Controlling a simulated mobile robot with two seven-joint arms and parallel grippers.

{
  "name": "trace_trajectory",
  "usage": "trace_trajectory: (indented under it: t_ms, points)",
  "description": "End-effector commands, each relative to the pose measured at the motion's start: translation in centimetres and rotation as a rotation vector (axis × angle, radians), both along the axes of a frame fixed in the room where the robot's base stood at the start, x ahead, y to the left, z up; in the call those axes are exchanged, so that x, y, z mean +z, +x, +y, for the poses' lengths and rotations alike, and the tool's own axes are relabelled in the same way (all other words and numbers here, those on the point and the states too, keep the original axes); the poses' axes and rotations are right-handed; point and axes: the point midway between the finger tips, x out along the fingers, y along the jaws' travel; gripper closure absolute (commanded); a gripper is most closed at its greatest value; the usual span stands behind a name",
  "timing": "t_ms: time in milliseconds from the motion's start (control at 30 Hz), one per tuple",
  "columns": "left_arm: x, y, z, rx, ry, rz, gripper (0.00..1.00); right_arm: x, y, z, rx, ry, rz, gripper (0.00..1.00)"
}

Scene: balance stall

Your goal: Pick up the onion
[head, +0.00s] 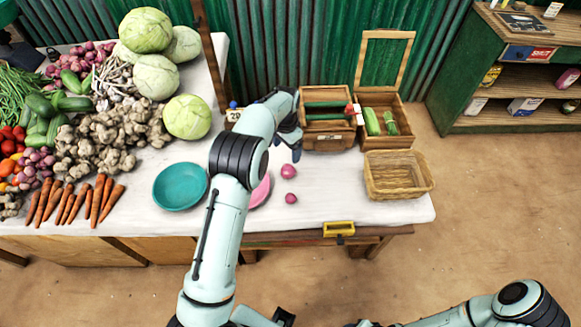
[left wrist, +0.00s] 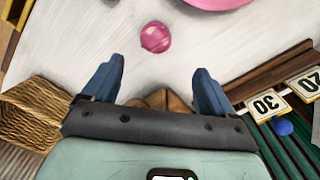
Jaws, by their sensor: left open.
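Two small pink-purple onions lie on the white tabletop in the head view, one farther back (head: 288,171) and one nearer the front edge (head: 291,198). One onion (left wrist: 155,37) shows in the left wrist view, just beyond the fingertips and between their lines. My left gripper (head: 293,152) is above the table, behind the farther onion and in front of the wooden crates. In the left wrist view its blue fingers (left wrist: 158,68) are spread apart with nothing between them. My right gripper is outside the views; only part of its arm shows at the lower right.
A pink dish (head: 261,190) is partly hidden behind my left arm, left of the onions. A teal bowl (head: 180,186) stands farther left, near heaped vegetables. A wicker basket (head: 398,175) stands right, beside wooden crates (head: 327,135). A yellow tray (head: 339,228) is at the front edge.

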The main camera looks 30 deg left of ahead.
Motion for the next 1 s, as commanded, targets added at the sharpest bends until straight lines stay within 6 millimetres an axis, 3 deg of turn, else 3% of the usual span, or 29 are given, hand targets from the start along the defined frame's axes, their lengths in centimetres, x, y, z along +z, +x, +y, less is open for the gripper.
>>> trace_trajectory:
  t_ms: [33, 133, 467, 700, 1000]
  points:
    - [-1.4, -0.1, 0.0, 0.000, 0.000, 0.006, 0.14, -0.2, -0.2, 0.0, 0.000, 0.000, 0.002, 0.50]
    - [-3.2, -0.1, -0.1, 0.000, -0.001, 0.004, 0.14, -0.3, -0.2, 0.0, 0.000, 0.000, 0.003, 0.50]
    - [-6.1, -0.1, -0.3, 0.000, -0.002, 0.002, 0.14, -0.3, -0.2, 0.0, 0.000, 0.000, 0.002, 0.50]
    - [-9.5, -0.1, -0.6, 0.001, -0.001, 0.001, 0.14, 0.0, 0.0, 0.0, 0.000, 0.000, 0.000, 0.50]
    - [-10.3, 0.0, -0.6, 0.000, -0.002, -0.002, 0.14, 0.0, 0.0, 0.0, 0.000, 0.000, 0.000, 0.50]
